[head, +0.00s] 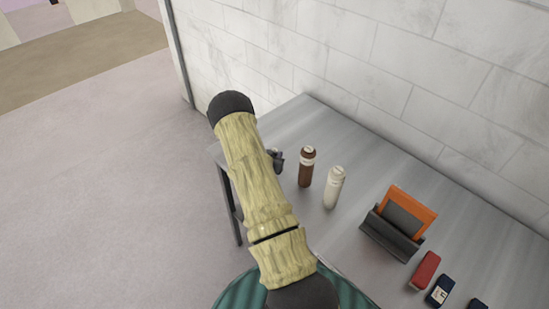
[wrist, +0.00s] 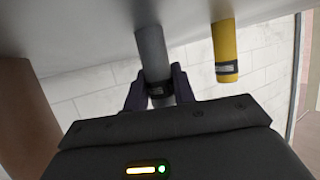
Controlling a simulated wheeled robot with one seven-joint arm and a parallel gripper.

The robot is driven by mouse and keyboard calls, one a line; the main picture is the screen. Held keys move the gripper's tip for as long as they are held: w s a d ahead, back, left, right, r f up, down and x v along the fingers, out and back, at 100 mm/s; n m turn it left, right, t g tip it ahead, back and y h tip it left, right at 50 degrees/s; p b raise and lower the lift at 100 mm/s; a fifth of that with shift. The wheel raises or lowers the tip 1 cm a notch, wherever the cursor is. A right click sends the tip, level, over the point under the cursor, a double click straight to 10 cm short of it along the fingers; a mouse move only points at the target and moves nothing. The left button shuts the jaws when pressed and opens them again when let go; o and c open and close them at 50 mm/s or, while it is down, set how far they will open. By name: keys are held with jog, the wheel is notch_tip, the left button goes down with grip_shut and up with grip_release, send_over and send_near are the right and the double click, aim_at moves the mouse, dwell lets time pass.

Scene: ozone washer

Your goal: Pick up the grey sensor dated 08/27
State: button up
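In the wrist view a grey cylinder (wrist: 152,50) with a dark label band stands out from the pale surface at the top. The writing on its label is too small to read. My gripper (wrist: 160,80) has its two dark fingers on either side of this cylinder, close to its label end. I cannot tell whether both fingers press on it. In the head view my arm hides the grey cylinder, and only a small dark part of my gripper (head: 277,160) shows beside the arm, above the table's far left end.
A yellow cylinder (wrist: 224,50) is right of the grey one, and a brown one (wrist: 25,115) is at left. On the grey table (head: 375,160) stand a brown bottle (head: 306,168), a white bottle (head: 334,188), a black holder with an orange item (head: 410,205), and small red (head: 425,270) and navy (head: 440,290) devices.

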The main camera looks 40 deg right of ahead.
jog(key=shift+c, duration=1)
jog(key=shift+r, duration=0.15)
notch_tip(320, 180, up, 10)
jog(key=b, duration=0.3)
